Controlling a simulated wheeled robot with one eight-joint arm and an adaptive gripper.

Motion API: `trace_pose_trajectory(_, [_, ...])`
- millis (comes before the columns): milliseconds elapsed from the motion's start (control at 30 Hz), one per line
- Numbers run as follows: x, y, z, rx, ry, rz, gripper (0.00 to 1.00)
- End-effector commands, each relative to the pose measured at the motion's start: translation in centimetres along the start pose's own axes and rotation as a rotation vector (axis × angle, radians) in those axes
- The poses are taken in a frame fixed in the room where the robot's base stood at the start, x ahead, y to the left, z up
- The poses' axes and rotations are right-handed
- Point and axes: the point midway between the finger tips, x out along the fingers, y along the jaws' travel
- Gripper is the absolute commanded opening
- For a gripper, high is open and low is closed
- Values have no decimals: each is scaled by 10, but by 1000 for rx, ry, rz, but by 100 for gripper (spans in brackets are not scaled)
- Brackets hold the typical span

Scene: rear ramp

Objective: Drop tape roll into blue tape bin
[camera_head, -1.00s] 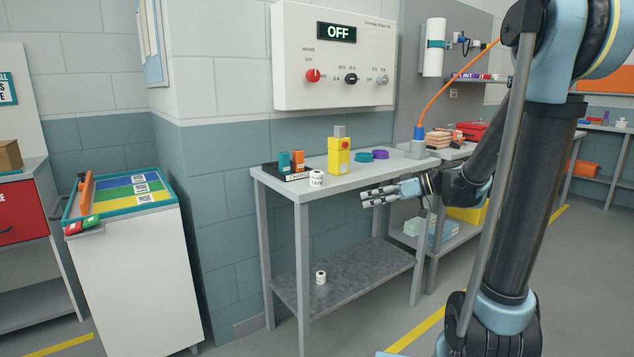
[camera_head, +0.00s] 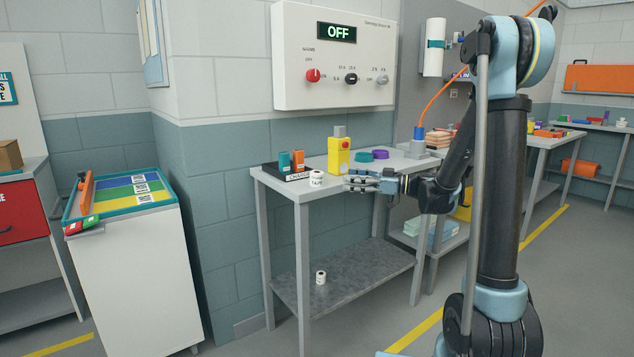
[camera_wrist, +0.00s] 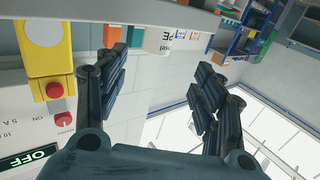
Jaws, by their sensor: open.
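A white tape roll (camera_head: 317,178) with dark lettering stands on the grey table's top (camera_head: 290,190), near its front edge. In the wrist view the tape roll (camera_wrist: 160,41) shows beyond my fingers, roughly between them and apart from them. My gripper (camera_head: 350,183) is just right of the roll in the head view, its fingers pointing left toward it. In the wrist view my gripper (camera_wrist: 157,75) is open with nothing between its fingers. A second white roll (camera_head: 321,277) stands on the lower shelf. I cannot pick out a blue tape bin with certainty.
A yellow box with a red button (camera_head: 339,155) stands behind the roll. A black holder with teal and orange items (camera_head: 287,173) is left of it. Teal and purple rings (camera_head: 371,155) lie farther back. A control panel reading OFF (camera_head: 335,60) hangs above.

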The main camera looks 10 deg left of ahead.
Motion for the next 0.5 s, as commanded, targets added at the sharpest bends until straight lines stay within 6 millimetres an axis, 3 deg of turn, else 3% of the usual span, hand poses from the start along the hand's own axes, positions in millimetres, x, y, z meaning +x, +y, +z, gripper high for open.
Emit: trace_pose_trajectory(500, [72,0,0,1,-1,-2,63])
